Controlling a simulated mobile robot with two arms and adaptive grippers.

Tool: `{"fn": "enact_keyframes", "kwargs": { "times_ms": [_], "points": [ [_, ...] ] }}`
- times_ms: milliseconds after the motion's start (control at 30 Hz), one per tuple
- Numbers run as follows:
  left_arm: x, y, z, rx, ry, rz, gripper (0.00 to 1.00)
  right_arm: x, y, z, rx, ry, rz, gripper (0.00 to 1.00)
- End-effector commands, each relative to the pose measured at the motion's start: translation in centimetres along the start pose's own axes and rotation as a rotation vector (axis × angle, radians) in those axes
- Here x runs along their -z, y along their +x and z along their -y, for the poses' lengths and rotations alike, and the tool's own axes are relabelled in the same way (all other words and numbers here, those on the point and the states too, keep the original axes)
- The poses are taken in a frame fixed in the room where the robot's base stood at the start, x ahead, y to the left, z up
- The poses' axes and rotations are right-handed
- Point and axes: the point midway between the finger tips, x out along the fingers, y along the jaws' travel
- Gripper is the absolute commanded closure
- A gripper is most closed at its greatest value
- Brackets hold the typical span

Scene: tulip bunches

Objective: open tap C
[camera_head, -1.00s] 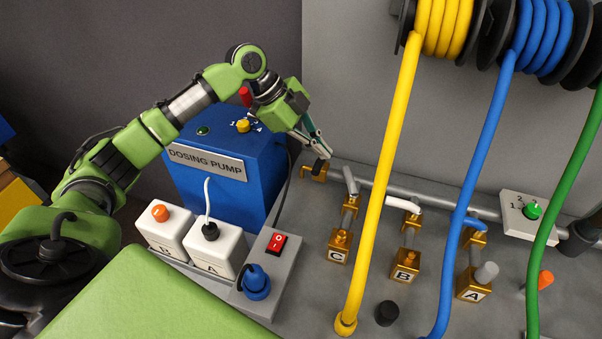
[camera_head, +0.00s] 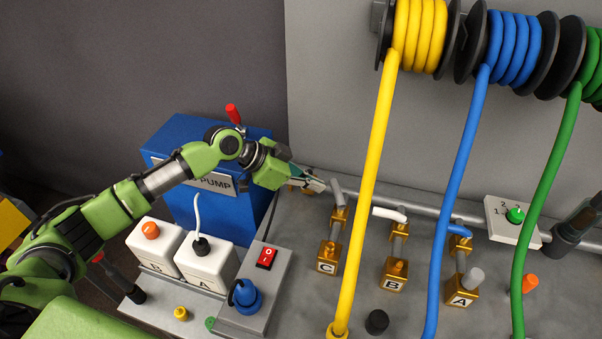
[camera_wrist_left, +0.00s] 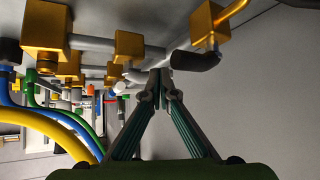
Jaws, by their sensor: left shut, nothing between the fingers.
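Tap C is a brass valve (camera_head: 340,217) with a grey lever (camera_head: 337,190), above a brass block marked C (camera_head: 327,259). My left gripper (camera_head: 323,186) is shut and empty, its fingertips just left of the lever's upper end. Whether they touch it I cannot tell. In the left wrist view, the shut fingertips (camera_wrist_left: 160,83) are close below grey pipework and beside a rounded dark grey end (camera_wrist_left: 198,60). My gripper partly hides a brass fitting left of tap C. My right gripper is not in view.
Tap B's white lever (camera_head: 388,214) and tap A's blue lever (camera_head: 460,230) stand to the right. A yellow hose (camera_head: 368,180) hangs close right of tap C. The blue dosing pump (camera_head: 185,140) and a red switch (camera_head: 266,257) are left of it.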

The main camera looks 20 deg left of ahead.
Motion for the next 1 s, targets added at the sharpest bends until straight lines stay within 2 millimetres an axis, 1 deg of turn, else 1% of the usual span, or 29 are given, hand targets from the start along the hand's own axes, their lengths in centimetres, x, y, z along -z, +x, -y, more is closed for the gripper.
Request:
{"fn": "enact_keyframes", "kwargs": {
  "times_ms": [100, 200, 533, 633, 767, 1000],
  "points": [
    [0.1, 1.1, 0.0, 0.000, 0.001, 0.000, 1.00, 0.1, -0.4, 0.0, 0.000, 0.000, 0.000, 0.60],
    [0.0, 1.5, 0.1, 0.001, 0.001, 0.001, 1.00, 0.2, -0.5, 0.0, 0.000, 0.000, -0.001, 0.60],
    [-0.1, 1.6, 0.1, 0.001, 0.002, 0.001, 1.00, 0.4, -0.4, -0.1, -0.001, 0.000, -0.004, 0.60],
    [-0.1, 1.7, 0.1, -0.004, 0.006, 0.001, 1.00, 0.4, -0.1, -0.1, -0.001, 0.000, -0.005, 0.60],
    [-0.1, 2.0, 0.2, -0.027, 0.026, -0.001, 1.00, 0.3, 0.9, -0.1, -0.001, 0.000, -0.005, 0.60],
    [0.2, 2.0, 0.4, -0.054, 0.050, 0.000, 1.00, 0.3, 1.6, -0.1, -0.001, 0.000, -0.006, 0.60]
  ]
}}
